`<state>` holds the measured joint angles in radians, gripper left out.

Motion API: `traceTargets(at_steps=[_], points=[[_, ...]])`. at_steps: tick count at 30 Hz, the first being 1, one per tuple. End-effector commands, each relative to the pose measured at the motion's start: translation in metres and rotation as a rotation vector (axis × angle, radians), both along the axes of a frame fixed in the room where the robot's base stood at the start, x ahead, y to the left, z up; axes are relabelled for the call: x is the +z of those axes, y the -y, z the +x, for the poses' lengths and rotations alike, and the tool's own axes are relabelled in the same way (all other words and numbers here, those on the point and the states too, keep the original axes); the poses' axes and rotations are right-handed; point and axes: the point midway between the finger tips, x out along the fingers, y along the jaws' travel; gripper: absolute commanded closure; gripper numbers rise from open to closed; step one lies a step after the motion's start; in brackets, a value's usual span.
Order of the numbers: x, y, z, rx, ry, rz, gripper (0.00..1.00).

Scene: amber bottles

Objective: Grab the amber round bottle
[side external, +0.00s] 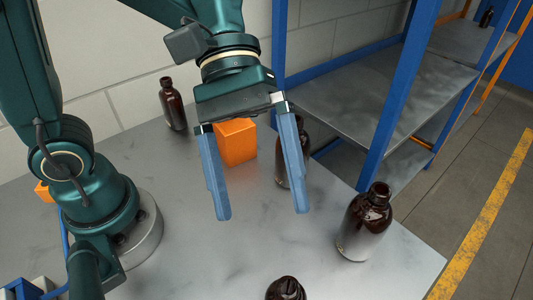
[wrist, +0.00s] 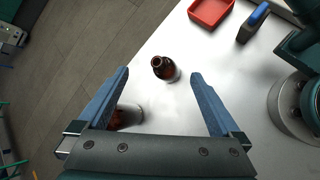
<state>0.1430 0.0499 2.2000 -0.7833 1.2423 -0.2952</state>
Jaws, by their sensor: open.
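Several dark amber round bottles with short necks stand upright on the grey table. In the side external view, one is at the back left (side external: 173,105), one is partly hidden behind my gripper's right finger (side external: 284,168), one is near the right edge (side external: 364,228), and one is cut off at the bottom (side external: 286,289). My gripper (side external: 262,213) is open and empty above the table, its blue fingers pointing down. In the wrist view, a bottle (wrist: 164,68) shows between the fingertips, and another (wrist: 127,116) is partly hidden by the left finger. I cannot tell which bottles these match.
An orange box (side external: 236,142) stands behind my gripper. A blue-framed shelf (side external: 375,85) rises behind the table, with a small bottle (side external: 487,17) farther back. In the wrist view, a red tray (wrist: 210,10) and a blue-and-black object (wrist: 253,22) lie at the top.

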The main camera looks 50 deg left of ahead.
Motion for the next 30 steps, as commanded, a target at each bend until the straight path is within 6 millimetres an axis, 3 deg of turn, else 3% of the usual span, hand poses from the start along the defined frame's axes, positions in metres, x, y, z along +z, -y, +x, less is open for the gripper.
traceTargets(at_steps=[6,12,19,30], points=[[-0.022,0.038,0.009,0.064,-0.348,-0.103,0.00],[-0.052,0.058,0.008,0.098,-0.562,-0.119,0.00],[-0.077,0.062,-0.004,0.087,-0.653,-0.083,0.00],[-0.126,0.062,-0.006,0.083,-0.655,-0.081,0.00]])
